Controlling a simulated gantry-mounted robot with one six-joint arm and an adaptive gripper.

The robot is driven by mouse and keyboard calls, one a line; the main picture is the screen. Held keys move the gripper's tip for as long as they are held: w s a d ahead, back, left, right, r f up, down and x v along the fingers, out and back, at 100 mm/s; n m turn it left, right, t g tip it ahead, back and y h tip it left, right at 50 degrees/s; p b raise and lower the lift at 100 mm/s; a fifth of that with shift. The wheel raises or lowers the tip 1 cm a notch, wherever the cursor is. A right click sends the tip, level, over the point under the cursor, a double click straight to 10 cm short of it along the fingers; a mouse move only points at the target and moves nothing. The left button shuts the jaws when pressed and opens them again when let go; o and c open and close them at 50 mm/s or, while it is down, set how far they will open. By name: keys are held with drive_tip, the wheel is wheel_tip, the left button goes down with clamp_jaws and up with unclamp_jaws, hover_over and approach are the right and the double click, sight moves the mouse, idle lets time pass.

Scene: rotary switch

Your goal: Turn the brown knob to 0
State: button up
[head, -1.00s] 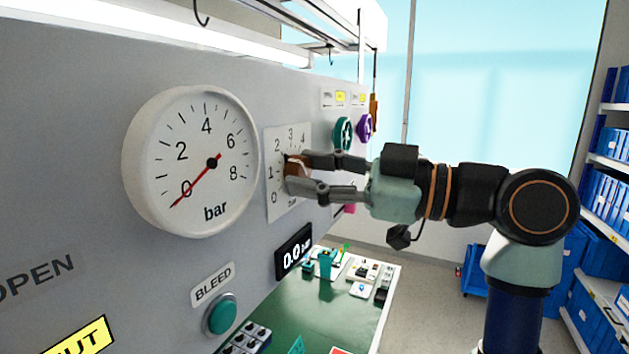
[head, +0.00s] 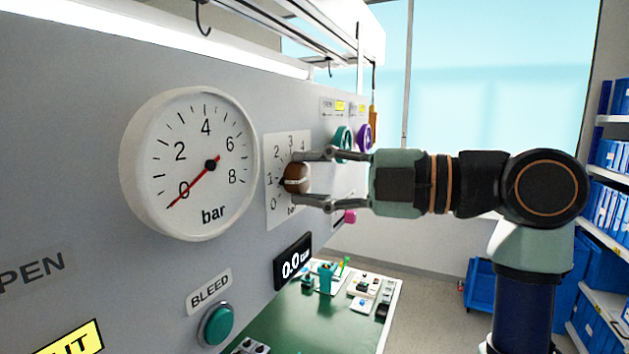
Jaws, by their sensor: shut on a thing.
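The brown knob (head: 297,179) sits on a white dial plate (head: 272,217) marked 0 to 4, on the grey panel. Its dark pointer tip is on the left side, near the 1. The 0 is lower left on the plate. My gripper (head: 302,178) comes from the right, with one finger above the knob and one below it, shut on the knob. The fingers hide part of the plate's right side, including some of its marks.
A large round bar gauge (head: 190,163) reads 0 left of the knob. Below are a 0.0 display (head: 293,262) and a green BLEED button (head: 216,324). Teal (head: 343,138) and purple (head: 364,137) knobs are beyond the gripper. A green bench (head: 310,320) lies below.

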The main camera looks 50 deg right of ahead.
drive_tip(key=n, duration=0.5)
drive_tip(key=shift+h, duration=0.3)
idle(0.4)
drive_tip(key=o, duration=1.1)
drive_tip(key=shift+o, duration=0.2)
drive_tip(key=v, duration=1.2)
drive_tip(key=shift+r, duration=0.1)
